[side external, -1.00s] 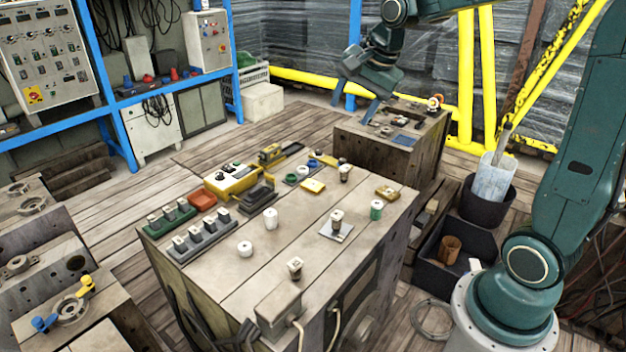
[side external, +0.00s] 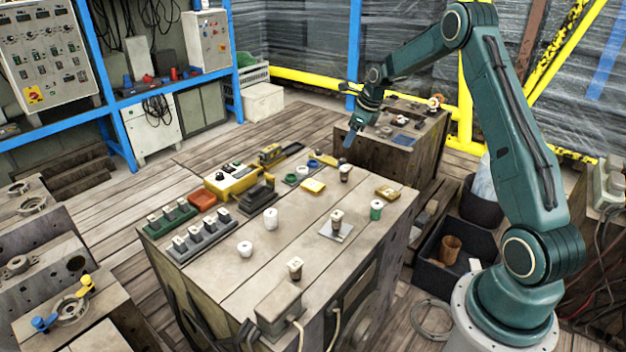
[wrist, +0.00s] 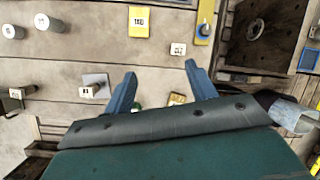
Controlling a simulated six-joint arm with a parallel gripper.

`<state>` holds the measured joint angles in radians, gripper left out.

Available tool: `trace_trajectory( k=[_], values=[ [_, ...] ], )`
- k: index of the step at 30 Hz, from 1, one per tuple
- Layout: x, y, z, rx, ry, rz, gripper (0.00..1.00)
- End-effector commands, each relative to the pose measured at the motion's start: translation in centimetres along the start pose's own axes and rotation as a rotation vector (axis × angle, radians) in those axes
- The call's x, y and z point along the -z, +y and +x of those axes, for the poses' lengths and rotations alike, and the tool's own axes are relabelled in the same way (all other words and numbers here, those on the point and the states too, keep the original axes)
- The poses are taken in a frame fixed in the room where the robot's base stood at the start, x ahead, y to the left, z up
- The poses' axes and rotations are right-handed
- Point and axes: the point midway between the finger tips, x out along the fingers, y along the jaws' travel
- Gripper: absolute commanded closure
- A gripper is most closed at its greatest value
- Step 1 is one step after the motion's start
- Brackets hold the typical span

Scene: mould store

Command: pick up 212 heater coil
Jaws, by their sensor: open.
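Several small dark-brown pieces with pale tops stand on the workbench (side external: 300,225). The labels are too small to read surely, so I cannot tell which is the 212 heater coil. My gripper (side external: 348,140) is open and empty, above and behind the bench's back edge. Its blue fingers (wrist: 160,72) point towards the bench.
A yellow card (wrist: 139,22) reads 180. White cylinders (side external: 270,218), a green-sided cylinder (side external: 376,210), a yellow-brown tray (side external: 387,193) and a yellow control box (side external: 231,180) share the bench. A wooden block (side external: 385,150) with small items stands behind.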

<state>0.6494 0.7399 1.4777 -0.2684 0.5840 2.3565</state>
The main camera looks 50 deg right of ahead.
Motion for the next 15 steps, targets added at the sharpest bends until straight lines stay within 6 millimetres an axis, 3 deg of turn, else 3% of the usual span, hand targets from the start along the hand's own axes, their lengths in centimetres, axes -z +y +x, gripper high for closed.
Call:
trace_trajectory(
  k=[1,6,15],
  values=[
    [0.9,-0.8,1.4,-0.004,0.002,0.066,0.44],
    [2.8,-2.8,4.3,-0.007,-0.002,0.243,0.44],
    [3.8,-3.6,5.7,-0.008,-0.004,0.334,0.44]
  ],
)
